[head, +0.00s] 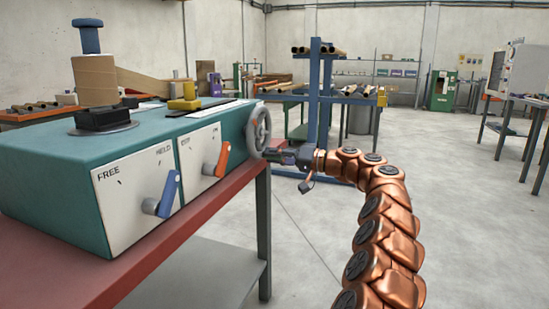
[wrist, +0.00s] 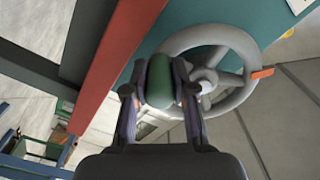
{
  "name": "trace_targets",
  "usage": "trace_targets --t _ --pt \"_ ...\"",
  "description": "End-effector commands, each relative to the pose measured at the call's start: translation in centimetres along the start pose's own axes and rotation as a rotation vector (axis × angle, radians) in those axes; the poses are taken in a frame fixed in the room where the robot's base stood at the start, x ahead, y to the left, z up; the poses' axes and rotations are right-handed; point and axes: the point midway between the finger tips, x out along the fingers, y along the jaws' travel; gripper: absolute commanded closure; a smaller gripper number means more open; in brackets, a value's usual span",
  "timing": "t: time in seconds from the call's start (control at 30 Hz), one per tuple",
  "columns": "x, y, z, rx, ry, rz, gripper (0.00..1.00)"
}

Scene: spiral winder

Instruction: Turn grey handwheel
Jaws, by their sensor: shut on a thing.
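The grey handwheel (head: 259,131) is on the right end of the teal winder box (head: 50,200). In the wrist view the handwheel (wrist: 238,97) shows its rim, spokes and hub, with an orange mark (wrist: 262,73) on the right of the rim. My gripper (head: 272,154) is at the lower part of the wheel in the head view. In the wrist view my gripper (wrist: 160,82) is shut on a dark green handle (wrist: 160,88) at the wheel's left side. The fingers hide part of the rim there.
The box stands on a red-topped bench (head: 150,255). Its front has a blue lever (head: 168,195) and an orange lever (head: 222,160). A cardboard roll (head: 96,80) stands on top. A blue rack (head: 315,95) is behind my gripper. Open floor lies to the right.

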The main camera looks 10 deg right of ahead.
Motion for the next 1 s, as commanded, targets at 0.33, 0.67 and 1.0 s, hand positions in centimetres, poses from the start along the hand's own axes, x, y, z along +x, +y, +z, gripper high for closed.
trace_targets --t 0.33,0.67,1.0 --pt "0.1 0.0 0.1 0.001 -0.002 0.000 0.63" --pt "0.0 0.0 0.0 0.001 0.000 0.000 0.49" --pt "-2.3 0.0 -0.1 0.000 0.005 0.001 0.49"
